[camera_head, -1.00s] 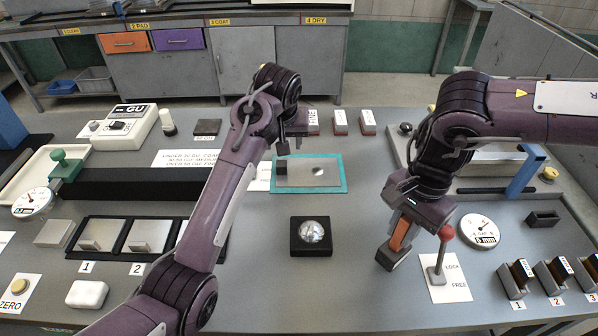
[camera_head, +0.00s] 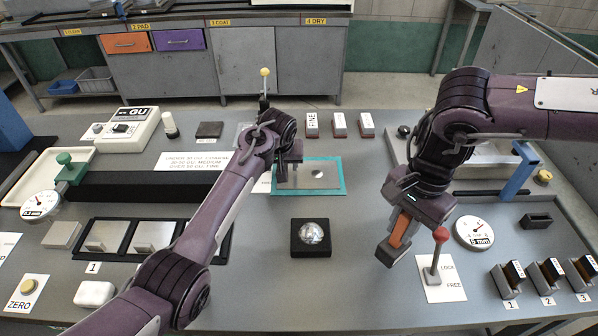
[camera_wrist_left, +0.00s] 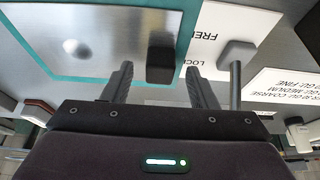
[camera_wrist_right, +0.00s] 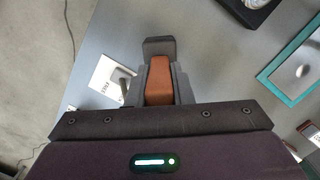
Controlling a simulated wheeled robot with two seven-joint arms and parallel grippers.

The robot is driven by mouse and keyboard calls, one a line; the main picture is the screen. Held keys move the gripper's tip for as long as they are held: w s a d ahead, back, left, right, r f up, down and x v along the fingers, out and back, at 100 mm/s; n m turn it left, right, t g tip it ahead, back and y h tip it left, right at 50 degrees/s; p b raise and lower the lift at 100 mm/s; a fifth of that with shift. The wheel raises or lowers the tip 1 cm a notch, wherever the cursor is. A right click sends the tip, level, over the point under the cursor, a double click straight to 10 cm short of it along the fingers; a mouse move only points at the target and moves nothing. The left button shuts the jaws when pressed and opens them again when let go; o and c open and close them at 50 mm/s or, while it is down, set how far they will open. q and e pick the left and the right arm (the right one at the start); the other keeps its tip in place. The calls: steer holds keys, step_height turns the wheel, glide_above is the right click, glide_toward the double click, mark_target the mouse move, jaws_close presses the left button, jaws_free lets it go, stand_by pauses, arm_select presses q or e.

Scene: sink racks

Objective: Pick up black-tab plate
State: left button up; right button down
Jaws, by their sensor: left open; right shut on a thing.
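The black-tab plate (camera_head: 322,174) is a flat silver plate with a dark round spot, lying on a teal-edged mat (camera_head: 341,185). In the left wrist view the plate (camera_wrist_left: 110,30) fills the upper left, and its black tab (camera_wrist_left: 160,62) shows between the fingers. My left gripper (camera_head: 287,172) is open over the plate's left end, fingers on either side of the tab; contact is unclear. My right gripper (camera_head: 400,232) is shut on an orange-handled block (camera_wrist_right: 159,80) with a dark base, held above the table at right.
A red-ball lever (camera_head: 440,236) stands close beside the right gripper. A yellow-ball lever (camera_head: 265,73) rises behind the left wrist. A silver dome on a black base (camera_head: 311,235) sits in front of the plate. Numbered blocks (camera_head: 505,280) stand at right. The front middle is clear.

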arm_select(q)
jaws_close()
stand_by(0.3)
steer(key=shift+r, duration=0.1)
